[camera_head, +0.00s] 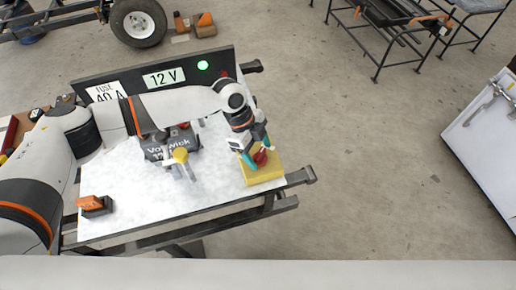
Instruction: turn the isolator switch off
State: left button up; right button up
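The isolator switch is a yellow block (263,175) with a red knob (261,157) on top, at the right end of the white tabletop. My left gripper (258,156) reaches down over it from the left, its teal fingers at the knob. One finger is on the near left side and the other towards the far right. The fingers and wrist partly cover the knob, so I cannot tell whether they grip it or which way it is turned. My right gripper is out of view.
A dark panel (122,79) marked 12 V with a lit green lamp (203,65) stands along the bench's back. A dark battery (160,152) with a yellow-topped fitting (181,156) sits mid-bench. An orange-black block (95,205) lies front left. Metal rails (300,178) stick out right.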

pick_arm(q)
jog(key=c, duration=0.9)
jog(key=shift+r+n+p, duration=0.2)
jog(key=shift+n+p, duration=0.3)
jog(key=shift+p, duration=0.3)
jog(key=n+t+p, duration=0.1)
jog(key=n+p, duration=0.3)
jog(key=p, duration=0.1)
jog(key=n+t+p, duration=0.2)
jog(key=n+p, duration=0.2)
jog(key=n+t+p, duration=0.1)
jog(key=n+p, duration=0.3)
jog(key=p, duration=0.1)
jog(key=shift+s+d+r+t+p, duration=0.1)
jog(key=shift+s+t+p, duration=0.25)
jog(key=shift+s+t, duration=0.05)
jog(key=n+t+y+p, duration=0.1)
jog(key=n+p, duration=0.1)
jog(key=n, duration=0.1)
jog(key=shift+d+n+p, duration=0.1)
jog(key=shift+n+p, duration=0.3)
jog(key=shift+n+y, duration=0.4)
jog(key=shift+n, duration=0.1)
jog(key=shift+w+f+p, duration=0.1)
jog(key=shift+f+p, duration=0.1)
jog(key=shift+p, duration=0.15)
jog(key=o, duration=1)
